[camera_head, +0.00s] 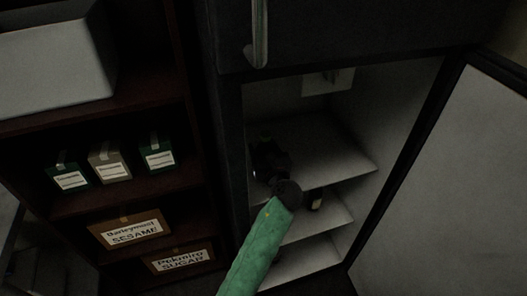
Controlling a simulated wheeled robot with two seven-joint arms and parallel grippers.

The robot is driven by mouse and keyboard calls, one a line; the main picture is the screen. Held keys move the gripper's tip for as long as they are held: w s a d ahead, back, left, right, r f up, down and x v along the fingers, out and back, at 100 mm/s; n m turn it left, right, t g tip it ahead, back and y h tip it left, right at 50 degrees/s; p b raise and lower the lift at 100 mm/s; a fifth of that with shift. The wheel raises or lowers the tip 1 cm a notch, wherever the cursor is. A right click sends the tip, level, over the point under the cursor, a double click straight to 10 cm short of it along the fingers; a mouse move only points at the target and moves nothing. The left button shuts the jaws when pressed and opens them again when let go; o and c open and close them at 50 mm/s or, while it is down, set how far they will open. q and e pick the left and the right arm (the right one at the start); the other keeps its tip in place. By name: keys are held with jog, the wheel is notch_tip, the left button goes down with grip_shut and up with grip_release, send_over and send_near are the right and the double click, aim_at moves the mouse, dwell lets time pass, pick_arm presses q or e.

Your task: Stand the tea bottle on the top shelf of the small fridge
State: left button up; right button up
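The small fridge (365,110) stands open, with its door (455,190) swung out to the right. Its top shelf (345,160) is pale, and no bottle shows on its bare right part. My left gripper (268,160), on a green-sleeved arm from the bottom, is inside the opening over the left part of the top shelf. It is very dark, so its fingers and anything between them cannot be made out. My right gripper is out of view.
A dark shelf unit (135,190) at left holds several small boxes (110,167), a SESAME box (132,231) and a SUGAR box (180,258). A pale bin (55,65) sits above. A vertical handle (259,35) hangs above the fridge opening. The shelf's right side is clear.

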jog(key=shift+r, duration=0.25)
pick_arm(q)
jog(key=o, duration=1.4)
jog(key=shift+f, duration=0.15)
jog(key=shift+o, duration=0.2)
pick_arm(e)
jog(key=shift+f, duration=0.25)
pick_arm(q)
jog(key=shift+s, duration=0.15)
jog(key=b+v, duration=0.2)
jog(key=v, duration=0.9)
jog(key=shift+s+b, duration=0.3)
jog(key=shift+s, duration=0.05)
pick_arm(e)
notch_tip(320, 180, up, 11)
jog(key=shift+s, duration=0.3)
pick_arm(q)
jog(key=shift+d, duration=0.15)
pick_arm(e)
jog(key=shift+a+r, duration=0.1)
